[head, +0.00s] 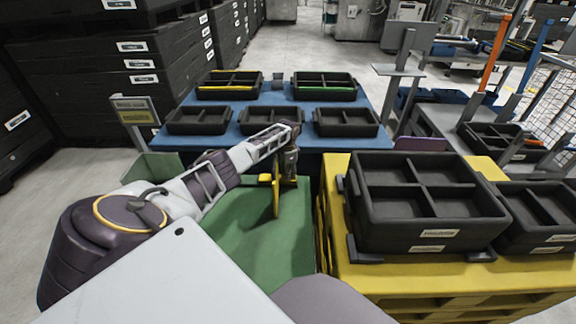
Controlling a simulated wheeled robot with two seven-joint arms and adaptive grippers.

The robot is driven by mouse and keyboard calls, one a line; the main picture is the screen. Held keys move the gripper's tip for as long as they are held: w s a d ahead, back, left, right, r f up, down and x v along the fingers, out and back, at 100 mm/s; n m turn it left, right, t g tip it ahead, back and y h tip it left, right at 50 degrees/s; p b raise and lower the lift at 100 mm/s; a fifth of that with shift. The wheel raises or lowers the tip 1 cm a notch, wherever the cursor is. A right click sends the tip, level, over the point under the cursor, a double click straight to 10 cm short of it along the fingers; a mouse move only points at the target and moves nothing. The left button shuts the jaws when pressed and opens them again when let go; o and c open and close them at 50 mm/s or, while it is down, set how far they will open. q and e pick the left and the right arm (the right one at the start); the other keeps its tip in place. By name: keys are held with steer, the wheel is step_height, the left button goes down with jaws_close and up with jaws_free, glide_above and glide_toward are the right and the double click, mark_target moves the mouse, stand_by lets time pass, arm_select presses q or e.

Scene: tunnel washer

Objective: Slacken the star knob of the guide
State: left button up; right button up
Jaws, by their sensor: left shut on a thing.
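A yellow guide (276,196) with an upright plate stands at the far part of the green table (248,240), in the middle of the head view. My left arm reaches in from the left and over it. My left gripper (289,172) points down right beside the guide's plate, on its right side. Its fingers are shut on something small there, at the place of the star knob. The knob itself is hidden by the fingers, so its turn cannot be seen. My right gripper is not in view.
A yellow stand (345,262) on the right carries a large black divided crate (400,240). Several black divided trays sit on the blue table (225,113) behind the guide. A grey post (394,90) rises at the back right. The near green surface is clear.

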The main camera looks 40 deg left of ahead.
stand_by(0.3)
arm_select(q)
steer(key=o, duration=1)
steer(key=shift+r, duration=0.2)
steer(key=shift+r, duration=5.8)
